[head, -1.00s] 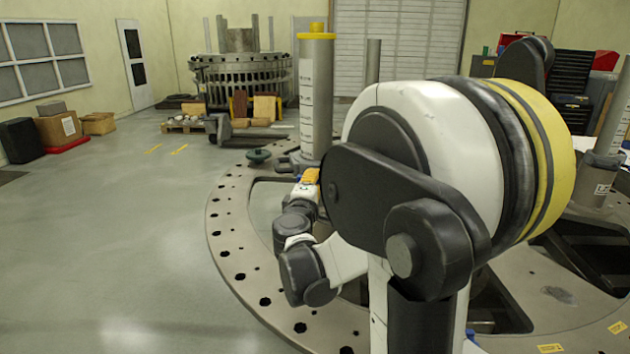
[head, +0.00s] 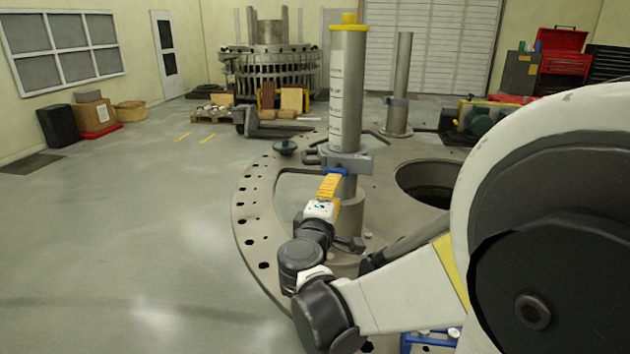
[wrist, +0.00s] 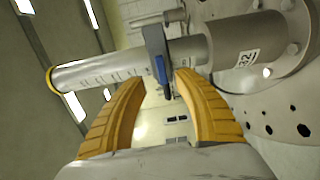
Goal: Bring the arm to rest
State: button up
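My gripper (head: 328,186) has yellow-orange fingers and is beside a grey upright post (head: 347,95) with a yellow cap in the head view. A grey clamp (head: 350,163) sits around the post, with a blue part (head: 337,171) close to my fingertips. In the wrist view, my gripper (wrist: 163,82) has its two fingers spread apart. The post (wrist: 100,72) crosses in front of them, and the clamp's blue part (wrist: 160,68) shows near the gap between the tips. I see no finger closed on it; whether the fingers touch anything is unclear.
The post stands on a round plate (head: 250,215) with holes along its rim and a large opening. A second post (head: 399,85) stands behind. A pallet jack (head: 270,128) and a green disc-shaped item (head: 285,146) are farther back. Open floor (head: 130,220) lies left.

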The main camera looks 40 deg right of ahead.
jog(key=shift+s+a, duration=0.4)
jog(key=shift+a, duration=0.2)
jog(key=s+a+f+m+g+y, duration=0.1)
jog(key=s+a+f+m+y, duration=0.1)
jog(key=a, duration=0.6)
jog(key=s+a+f+m+g+y, duration=0.1)
jog(key=s+a+f+m+y, duration=0.1)
jog(key=s+a+f+y, duration=0.3)
jog(key=s+a+f+m+g+y, duration=0.1)
jog(key=s+a+f+m+y, duration=0.2)
jog(key=a+y, duration=0.4)
jog(key=s+a+f, duration=0.1)
jog(key=a, duration=0.4)
jog(key=shift+s+a+f, duration=0.2)
jog(key=shift+s, duration=0.15)
